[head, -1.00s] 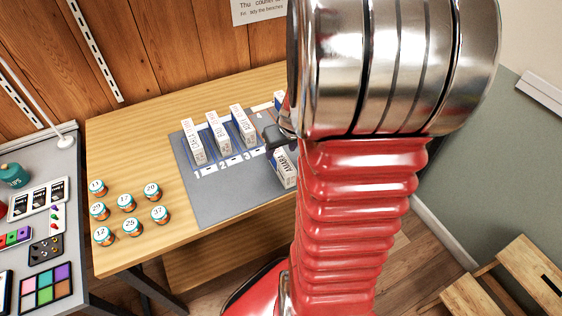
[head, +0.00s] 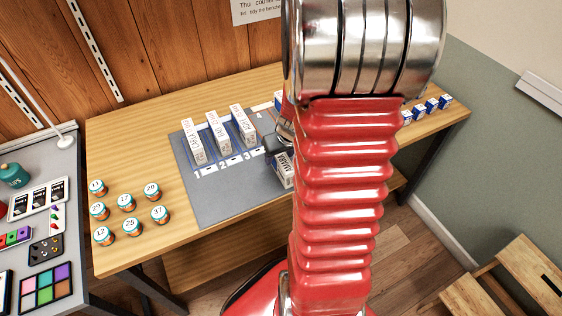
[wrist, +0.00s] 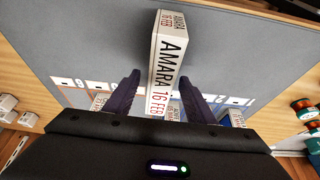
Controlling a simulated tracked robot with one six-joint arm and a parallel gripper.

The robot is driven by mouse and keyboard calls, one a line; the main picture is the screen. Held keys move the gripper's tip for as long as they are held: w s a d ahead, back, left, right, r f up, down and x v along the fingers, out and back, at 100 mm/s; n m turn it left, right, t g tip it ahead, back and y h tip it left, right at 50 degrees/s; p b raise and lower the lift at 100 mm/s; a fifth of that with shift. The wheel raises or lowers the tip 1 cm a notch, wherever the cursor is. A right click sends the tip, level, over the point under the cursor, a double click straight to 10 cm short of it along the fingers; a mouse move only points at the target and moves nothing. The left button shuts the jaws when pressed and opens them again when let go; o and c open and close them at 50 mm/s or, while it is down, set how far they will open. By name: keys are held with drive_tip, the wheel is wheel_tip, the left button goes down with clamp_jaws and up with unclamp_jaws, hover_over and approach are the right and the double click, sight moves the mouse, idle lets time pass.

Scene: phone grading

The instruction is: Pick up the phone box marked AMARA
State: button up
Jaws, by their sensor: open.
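The phone box marked AMARA (wrist: 167,58) is white with black and red print, "AMARA 16 FEB". In the wrist view it stands in the middle, its near end between the two dark fingers of my gripper (wrist: 160,97). The fingers are apart, one on each side of the box, with a gap visible on both sides. In the head view the AMARA box (head: 285,172) is at the front of the grey mat (head: 215,205), partly hidden by my arm, with my gripper (head: 277,142) just behind it.
White phone boxes stand in numbered slots, such as the one in slot 1 (head: 194,142). Several small jars (head: 127,203) stand on the table's left. Small blue-and-white boxes (head: 432,105) line the right end. The mat's front left is bare.

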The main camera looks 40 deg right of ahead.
clamp_jaws()
idle(0.5)
drive_tip(key=shift+r, duration=0.15)
wheel_tip(320, 180, up, 10)
drive_tip(key=shift+f, duration=0.1)
idle(0.6)
idle(0.4)
